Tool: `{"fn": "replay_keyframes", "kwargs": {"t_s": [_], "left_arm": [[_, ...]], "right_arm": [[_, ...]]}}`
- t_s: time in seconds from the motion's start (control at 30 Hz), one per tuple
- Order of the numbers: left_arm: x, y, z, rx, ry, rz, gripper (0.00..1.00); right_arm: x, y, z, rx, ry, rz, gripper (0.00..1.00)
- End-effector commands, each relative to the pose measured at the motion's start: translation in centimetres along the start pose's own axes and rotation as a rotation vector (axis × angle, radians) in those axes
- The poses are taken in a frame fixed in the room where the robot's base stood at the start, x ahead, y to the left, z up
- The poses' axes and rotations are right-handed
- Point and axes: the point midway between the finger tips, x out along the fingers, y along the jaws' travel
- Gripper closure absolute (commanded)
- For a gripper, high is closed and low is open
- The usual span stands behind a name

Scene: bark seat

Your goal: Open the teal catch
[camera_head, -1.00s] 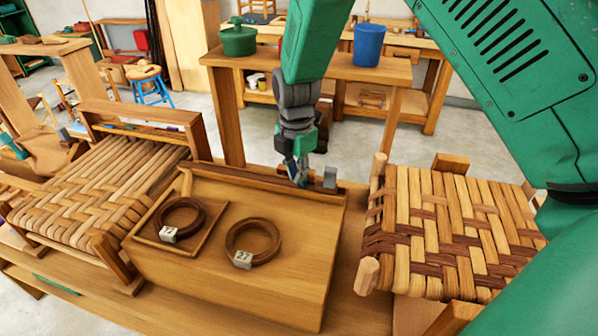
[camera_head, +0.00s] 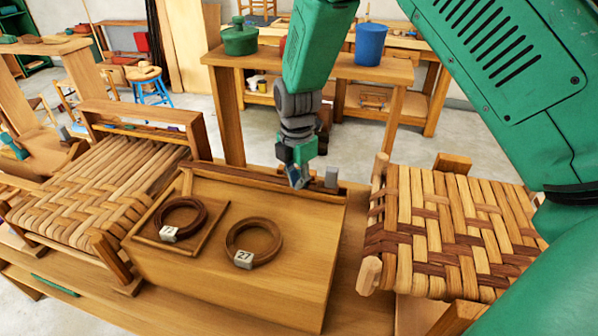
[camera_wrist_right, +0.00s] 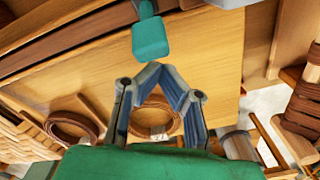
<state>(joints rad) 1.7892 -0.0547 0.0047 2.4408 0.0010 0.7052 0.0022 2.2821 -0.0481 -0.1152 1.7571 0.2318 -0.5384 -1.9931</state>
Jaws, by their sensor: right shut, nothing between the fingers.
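The teal catch (camera_wrist_right: 150,37) shows in the right wrist view as a small rounded block with a narrower stem above it, near the long brown rail. I cannot make it out in the head view, where my gripper may hide it. My right gripper (camera_head: 299,180) is low over the back edge of the sloped wooden board. In the wrist view its blue-grey fingers (camera_wrist_right: 164,70) meet at the tips, shut and empty. The tips appear just below the catch in that picture, with a small gap; the depth between them is unclear. My left gripper is out of view.
The sloped board (camera_head: 290,290) holds two brown coils, tagged 12 (camera_head: 181,218) and 27 (camera_head: 253,243). A grey block (camera_head: 331,177) stands right of my gripper. Woven seats flank the board, left (camera_head: 100,195) and right (camera_head: 450,230). The board's front is clear.

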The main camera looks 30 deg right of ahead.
Motion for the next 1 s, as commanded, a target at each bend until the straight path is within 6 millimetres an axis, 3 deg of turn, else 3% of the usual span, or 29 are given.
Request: {"fn": "replay_keyframes", "kwargs": {"t_s": [1.0], "left_arm": [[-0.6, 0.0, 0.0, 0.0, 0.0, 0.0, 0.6]], "right_arm": [[0.0, 2.1, 3.7, 0.001, 0.002, 0.0, 1.0]]}}
